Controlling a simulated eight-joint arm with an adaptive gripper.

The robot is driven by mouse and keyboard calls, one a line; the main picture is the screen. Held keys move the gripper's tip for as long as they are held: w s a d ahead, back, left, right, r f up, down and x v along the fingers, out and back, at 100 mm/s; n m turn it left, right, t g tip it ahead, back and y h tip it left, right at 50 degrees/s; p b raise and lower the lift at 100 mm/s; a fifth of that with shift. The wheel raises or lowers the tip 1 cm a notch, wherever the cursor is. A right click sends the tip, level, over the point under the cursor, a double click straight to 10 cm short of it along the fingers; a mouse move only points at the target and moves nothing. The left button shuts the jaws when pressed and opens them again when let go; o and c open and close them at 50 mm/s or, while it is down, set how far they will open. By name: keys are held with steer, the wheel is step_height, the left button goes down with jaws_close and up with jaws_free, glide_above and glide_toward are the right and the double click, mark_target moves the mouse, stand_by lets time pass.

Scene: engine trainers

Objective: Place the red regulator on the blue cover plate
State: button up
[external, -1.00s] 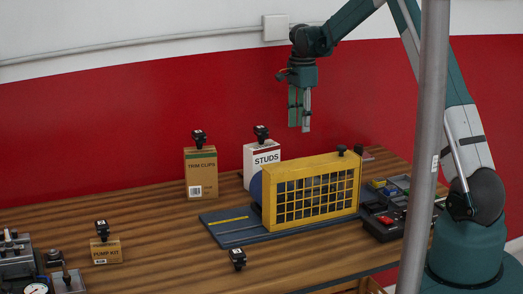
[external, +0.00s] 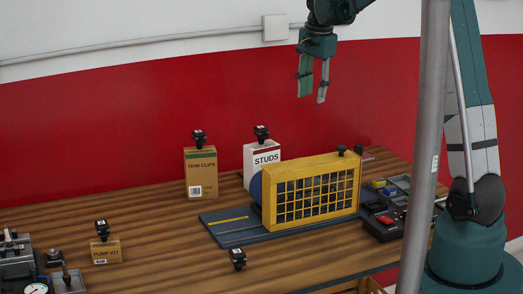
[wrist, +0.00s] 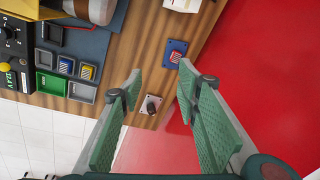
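A small blue plate (wrist: 180,46) lies on the wooden bench in the wrist view. A small red block with pale stripes (wrist: 174,56) sits on it; I take these for the cover plate and regulator. In the external view, a small reddish item (external: 368,157) shows behind the yellow engine's right end, too small to make out. My gripper (external: 313,98) hangs well above the bench, fingers apart. In the wrist view, my gripper (wrist: 160,72) is open and empty, with the blue plate beyond the right fingertip.
The yellow caged engine (external: 310,190) stands on a dark base. A pale plate with a black knob (wrist: 152,104) lies near the bench edge. Parts bins (wrist: 65,75) are at left. The STUDS box (external: 261,160) and TRIM CLIPS box (external: 201,172) stand behind.

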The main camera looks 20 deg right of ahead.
steer(key=s+a+r+n+t, duration=0.1)
steer(key=s+r+n, duration=0.3)
steer(key=s, duration=0.7)
steer(key=s+a+r+n+t, duration=0.1)
steer(key=s+r+n+t, duration=0.15)
steer(key=s+r, duration=0.6)
steer(key=s+f+n+t, duration=0.1)
steer(key=s+f+n, duration=0.2)
steer(key=s, duration=0.8)
steer(key=s+a+f+n+t, duration=0.1)
steer(key=s+f+n, duration=0.3)
steer(key=s, duration=0.8)
steer(key=shift+s+a, duration=0.2)
steer(key=shift+s, duration=0.1)
steer(key=shift+f, duration=0.1)
step_height(320, 180, down, 6)
steer(key=b, duration=0.6)
steer(key=shift+f, duration=0.2)
